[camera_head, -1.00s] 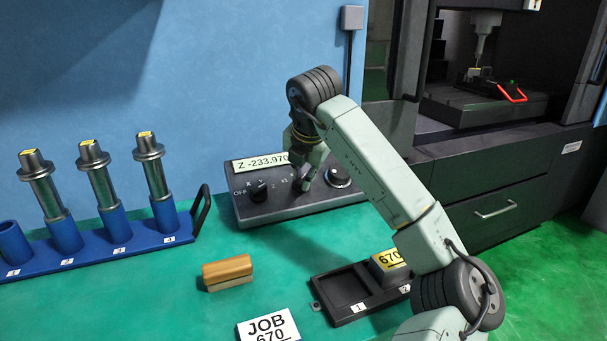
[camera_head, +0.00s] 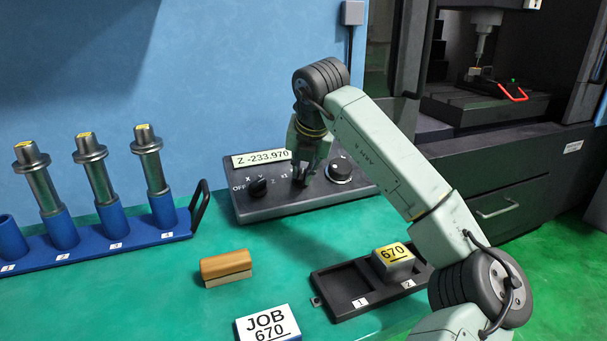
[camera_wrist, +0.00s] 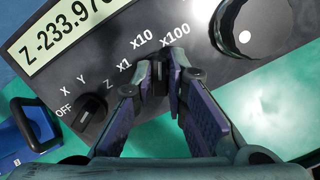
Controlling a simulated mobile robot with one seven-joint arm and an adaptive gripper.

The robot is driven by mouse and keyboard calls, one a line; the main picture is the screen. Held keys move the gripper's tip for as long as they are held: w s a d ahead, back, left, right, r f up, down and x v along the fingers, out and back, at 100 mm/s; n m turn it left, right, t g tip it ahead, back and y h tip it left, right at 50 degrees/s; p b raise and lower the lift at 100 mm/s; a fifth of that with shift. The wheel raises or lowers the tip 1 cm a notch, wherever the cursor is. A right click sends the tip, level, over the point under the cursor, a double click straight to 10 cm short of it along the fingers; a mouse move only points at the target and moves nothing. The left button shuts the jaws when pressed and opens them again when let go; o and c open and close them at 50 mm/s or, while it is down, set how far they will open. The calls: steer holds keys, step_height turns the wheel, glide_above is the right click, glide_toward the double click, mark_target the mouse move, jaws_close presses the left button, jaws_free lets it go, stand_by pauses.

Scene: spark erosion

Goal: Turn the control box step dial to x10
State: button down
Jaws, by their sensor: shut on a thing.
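The dark control box (camera_head: 258,209) stands on the green bench by the blue wall, with a display reading Z -233.970. Its step dial (camera_wrist: 160,78) is a small black knob below the x1, x10 and x100 marks. My gripper (camera_head: 302,180) points down at the box. In the wrist view my gripper (camera_wrist: 159,84) is shut on the step dial, one finger on each side. The fingers partly hide the dial, and I cannot tell exactly which mark it points to. The axis dial (camera_wrist: 92,108) is to its left, among OFF, X, Y and Z.
A large round handwheel (camera_head: 339,171) sits close to the right of my gripper. A blue rack (camera_head: 130,243) with several tool holders stands at left. A wood-backed block (camera_head: 226,268), a JOB 670 card (camera_head: 268,325) and a black tray (camera_head: 340,283) lie in front.

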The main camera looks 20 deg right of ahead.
steer(key=n, duration=0.5)
steer(key=shift+r+n+y+b, duration=0.1)
steer(key=shift+n+y+b, duration=0.3)
stand_by(0.4)
steer(key=c, duration=1.6)
jaws_free()
steer(key=v, duration=1.2)
